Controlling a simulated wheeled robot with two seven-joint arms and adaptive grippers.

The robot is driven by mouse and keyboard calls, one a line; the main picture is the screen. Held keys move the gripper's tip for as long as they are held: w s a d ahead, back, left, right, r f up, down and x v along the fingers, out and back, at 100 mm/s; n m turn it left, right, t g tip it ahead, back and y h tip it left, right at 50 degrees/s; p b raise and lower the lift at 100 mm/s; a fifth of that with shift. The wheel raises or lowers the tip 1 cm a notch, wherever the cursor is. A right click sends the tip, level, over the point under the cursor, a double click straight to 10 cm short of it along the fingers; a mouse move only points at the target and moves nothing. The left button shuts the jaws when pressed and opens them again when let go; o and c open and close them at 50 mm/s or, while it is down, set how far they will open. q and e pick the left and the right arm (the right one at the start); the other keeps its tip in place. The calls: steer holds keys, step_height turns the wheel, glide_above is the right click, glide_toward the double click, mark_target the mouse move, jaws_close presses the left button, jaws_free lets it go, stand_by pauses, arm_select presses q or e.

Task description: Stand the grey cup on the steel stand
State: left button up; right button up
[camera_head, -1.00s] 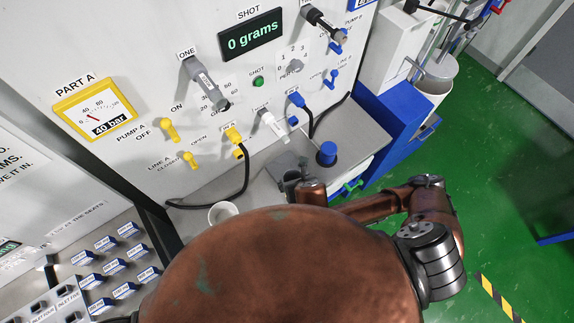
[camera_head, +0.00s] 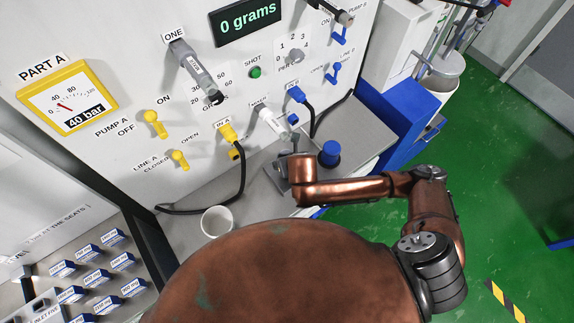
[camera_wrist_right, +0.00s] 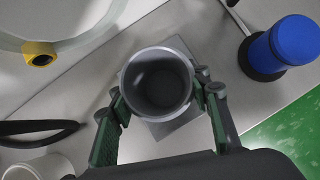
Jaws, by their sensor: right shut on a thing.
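The grey cup (camera_wrist_right: 157,82) is upright between the fingers of my right gripper (camera_wrist_right: 158,98), which is shut on it. In the wrist view I look down into its open mouth. The steel stand (camera_wrist_right: 178,131) shows as a square grey plate below and around the cup; I cannot tell whether the cup touches it. In the head view, part of the grey plate (camera_head: 273,178) shows beside my right wrist, which hides the cup. My left gripper is not in view.
A blue cylinder on a black base (camera_head: 329,153) stands right of my right wrist. A white cup (camera_head: 217,221) stands on the bench to the left. A black hose (camera_head: 243,180) runs from the yellow fitting to the bench. The panel with the white nozzle (camera_head: 271,121) rises behind.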

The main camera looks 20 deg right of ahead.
steer(key=f, duration=0.3)
steer(key=shift+w+f, duration=0.2)
steer(key=shift+f, duration=0.15)
steer(key=o, duration=1.2)
steer(key=shift+c, duration=0.2)
steer(key=shift+r, duration=0.1)
steer(key=p+v, duration=0.2)
steer(key=v, duration=1)
